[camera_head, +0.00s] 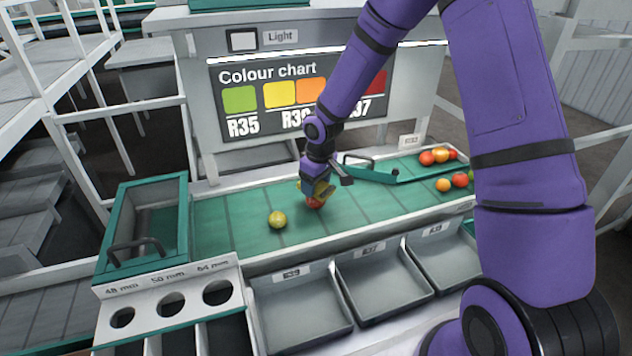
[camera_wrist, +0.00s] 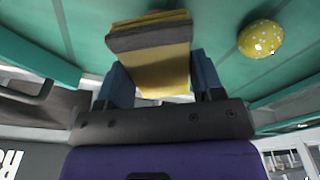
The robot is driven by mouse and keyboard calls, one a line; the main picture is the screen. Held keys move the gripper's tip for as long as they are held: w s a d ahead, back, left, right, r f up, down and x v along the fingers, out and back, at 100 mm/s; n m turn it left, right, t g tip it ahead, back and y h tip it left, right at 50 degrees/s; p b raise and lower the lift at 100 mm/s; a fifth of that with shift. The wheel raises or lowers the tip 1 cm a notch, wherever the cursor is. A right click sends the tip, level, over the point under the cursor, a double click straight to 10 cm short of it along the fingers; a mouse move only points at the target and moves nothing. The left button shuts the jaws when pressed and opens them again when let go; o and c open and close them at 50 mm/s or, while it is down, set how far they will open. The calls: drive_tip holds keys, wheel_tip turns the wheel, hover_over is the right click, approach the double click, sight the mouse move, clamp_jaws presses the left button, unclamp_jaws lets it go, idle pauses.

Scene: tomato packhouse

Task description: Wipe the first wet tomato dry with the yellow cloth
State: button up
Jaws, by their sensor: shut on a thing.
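My gripper (camera_head: 316,186) is shut on the yellow cloth (camera_head: 325,190), low over the green belt. In the wrist view the folded cloth (camera_wrist: 160,72), with a grey band, sits between my two fingers (camera_wrist: 160,85). A red tomato (camera_head: 315,203) lies on the belt directly under the cloth; it seems to touch it, but I cannot be sure. A yellow-green tomato (camera_head: 278,220) lies apart to the left. In the wrist view its surface (camera_wrist: 261,38) carries pale specks like droplets.
Grey bins (camera_head: 300,315) line the front. A green-rimmed box (camera_head: 113,235) and a sizing plate (camera_head: 195,300) stand left. The colour chart panel (camera_head: 262,130) rises behind.

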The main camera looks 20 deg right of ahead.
drive_tip(key=shift+f, duration=0.4)
idle(0.8)
drive_tip(key=shift+w+a, duration=0.1)
drive_tip(key=shift+w, duration=0.1)
drive_tip(key=shift+w+a, duration=0.5)
drive_tip(key=shift+w, duration=0.25)
drive_tip(key=shift+s+d, duration=0.3)
drive_tip(key=shift+s, duration=0.25)
drive_tip(key=shift+s+d, duration=0.25)
drive_tip(key=shift+s, duration=0.1)
drive_tip(key=shift+c, duration=0.6)
drive_tip(key=shift+s+d, duration=0.35)
drive_tip(key=shift+s, duration=0.2)
drive_tip(key=shift+s+d, duration=0.3)
drive_tip(key=shift+s, duration=0.25)
drive_tip(key=shift+w+a, duration=0.1)
